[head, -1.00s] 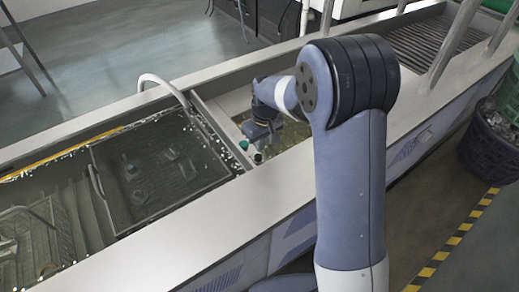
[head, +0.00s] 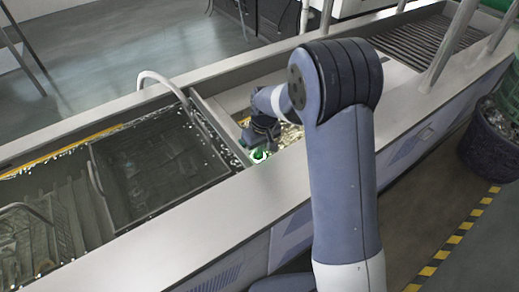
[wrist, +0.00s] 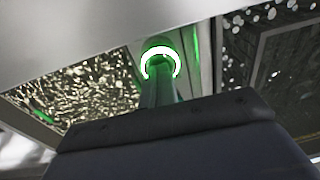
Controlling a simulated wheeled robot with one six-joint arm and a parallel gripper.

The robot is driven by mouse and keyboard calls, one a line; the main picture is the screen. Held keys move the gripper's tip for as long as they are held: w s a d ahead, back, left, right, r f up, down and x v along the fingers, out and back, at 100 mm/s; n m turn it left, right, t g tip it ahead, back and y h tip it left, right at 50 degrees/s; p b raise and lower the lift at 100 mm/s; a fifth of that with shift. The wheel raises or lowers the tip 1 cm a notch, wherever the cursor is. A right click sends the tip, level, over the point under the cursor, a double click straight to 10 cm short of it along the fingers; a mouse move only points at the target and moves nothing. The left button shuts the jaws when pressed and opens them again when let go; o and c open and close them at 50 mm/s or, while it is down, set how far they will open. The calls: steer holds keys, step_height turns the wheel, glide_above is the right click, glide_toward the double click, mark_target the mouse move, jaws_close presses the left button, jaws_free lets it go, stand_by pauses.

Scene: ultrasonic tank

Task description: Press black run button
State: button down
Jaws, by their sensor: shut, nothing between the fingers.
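The run button shows in the head view as a bright green-white ring (head: 259,156) on the strip beside the tank divider. In the wrist view the same lit ring (wrist: 160,57) glows white and green around the tips of my fingers. My gripper (head: 258,149) is shut and empty, pointing down at the button. In the wrist view my gripper's closed fingers (wrist: 160,76) reach into the ring and appear to touch the button. The button's cap is mostly hidden behind the fingertips.
A mesh basket (head: 93,181) stands in the left tank, with another wire basket (head: 8,246) further left. A curved pipe (head: 160,77) rises by the divider. Bright, rippled liquid (head: 292,134) shows in the tank beyond my gripper. The bench's front rim (head: 185,214) is clear.

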steer(key=shift+s+f, duration=0.25)
steer(key=shift+f, duration=0.4)
step_height(320, 180, up, 15)
steer(key=d+p, duration=0.1)
steer(key=p, duration=0.1)
steer(key=shift+s+d+f, duration=0.1)
steer(key=shift+f, duration=0.05)
stand_by(0.4)
